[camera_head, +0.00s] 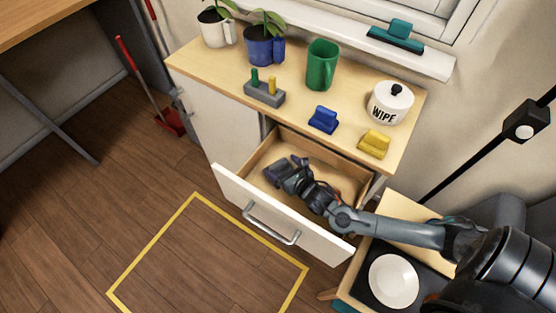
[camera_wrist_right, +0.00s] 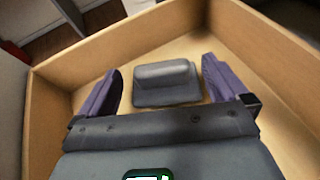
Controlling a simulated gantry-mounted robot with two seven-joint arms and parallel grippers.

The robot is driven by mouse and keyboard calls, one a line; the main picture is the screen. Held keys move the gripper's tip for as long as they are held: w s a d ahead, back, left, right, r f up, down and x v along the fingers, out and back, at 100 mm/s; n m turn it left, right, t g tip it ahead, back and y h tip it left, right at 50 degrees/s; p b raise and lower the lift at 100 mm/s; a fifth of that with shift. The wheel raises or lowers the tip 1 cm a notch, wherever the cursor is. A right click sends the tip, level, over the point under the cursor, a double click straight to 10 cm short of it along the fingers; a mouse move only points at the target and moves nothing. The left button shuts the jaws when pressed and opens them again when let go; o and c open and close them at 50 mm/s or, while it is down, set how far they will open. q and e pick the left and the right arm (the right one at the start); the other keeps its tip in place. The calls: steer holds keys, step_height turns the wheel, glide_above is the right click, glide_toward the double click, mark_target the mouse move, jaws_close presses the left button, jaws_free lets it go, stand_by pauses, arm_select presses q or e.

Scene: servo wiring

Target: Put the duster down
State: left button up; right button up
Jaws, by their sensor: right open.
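A grey duster (camera_wrist_right: 166,84), a flat block with a raised grip, lies on the floor of the open drawer (camera_head: 336,171) in the wrist view. My right gripper (camera_head: 284,168) reaches down into this drawer from the right. Its two purple fingers are spread open on either side of the duster in the wrist view, with gaps visible between them and it. In the head view I cannot make out the grey duster behind the gripper. My left gripper is not in view.
On the cabinet top (camera_head: 205,68) stand a blue duster (camera_head: 323,120), a yellow duster (camera_head: 374,143), a grey peg block (camera_head: 264,93), a green mug (camera_head: 321,65), a white WIPE pot (camera_head: 390,102) and potted plants. A teal duster (camera_head: 397,37) is on the sill. Yellow tape marks clear floor.

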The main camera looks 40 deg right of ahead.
steer(key=shift+p+v, duration=0.3)
steer(key=shift+v, duration=0.9)
